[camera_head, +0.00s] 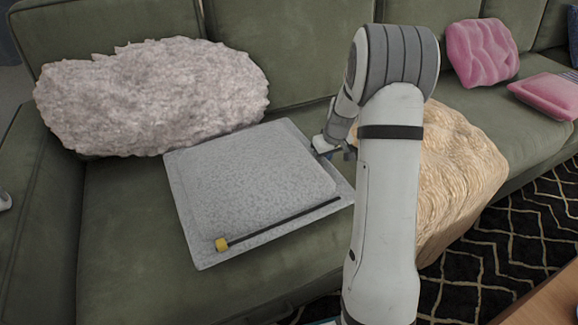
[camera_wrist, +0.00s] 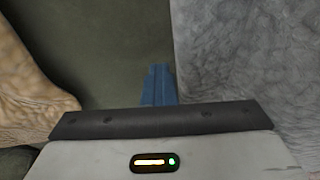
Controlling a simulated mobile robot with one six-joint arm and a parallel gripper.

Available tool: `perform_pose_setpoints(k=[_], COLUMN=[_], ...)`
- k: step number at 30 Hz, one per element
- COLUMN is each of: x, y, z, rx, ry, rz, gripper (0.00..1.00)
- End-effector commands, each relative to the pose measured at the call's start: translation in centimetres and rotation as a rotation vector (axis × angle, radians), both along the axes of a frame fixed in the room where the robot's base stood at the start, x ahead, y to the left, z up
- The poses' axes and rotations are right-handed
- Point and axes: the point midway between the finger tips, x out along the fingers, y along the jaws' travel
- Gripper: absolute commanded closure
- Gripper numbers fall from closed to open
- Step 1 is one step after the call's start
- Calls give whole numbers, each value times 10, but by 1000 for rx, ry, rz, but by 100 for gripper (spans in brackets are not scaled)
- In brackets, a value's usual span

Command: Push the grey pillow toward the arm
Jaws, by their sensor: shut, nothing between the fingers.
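The grey pillow (camera_head: 250,180) is a flat, square cushion lying on the green sofa seat in the head view. Its left part is far from my gripper, and its right edge is beside it. In the wrist view the grey pillow (camera_wrist: 245,60) fills the right side. My gripper (camera_head: 325,146) is low at the pillow's right edge, partly hidden by my own arm. In the wrist view its blue fingers (camera_wrist: 158,84) are together and empty, close to the pillow's side; I cannot tell if they touch. The sofa's left arm (camera_head: 35,205) is at the left.
A shaggy pale pillow (camera_head: 150,95) leans on the backrest at left. A thin black rod with a yellow end (camera_head: 222,244) lies on the grey pillow. A beige blanket (camera_head: 465,165) drapes over the seat at right. Pink cushions (camera_head: 482,52) sit farther right. Bare seat (camera_head: 130,220) separates pillow and arm.

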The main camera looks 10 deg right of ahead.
Motion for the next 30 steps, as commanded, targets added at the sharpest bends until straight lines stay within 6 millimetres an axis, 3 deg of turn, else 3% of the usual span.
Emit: perform_pose_setpoints(k=[30], x=[-14], y=[71], z=[0], rx=[0], ry=[1], rz=[3], gripper=[100])
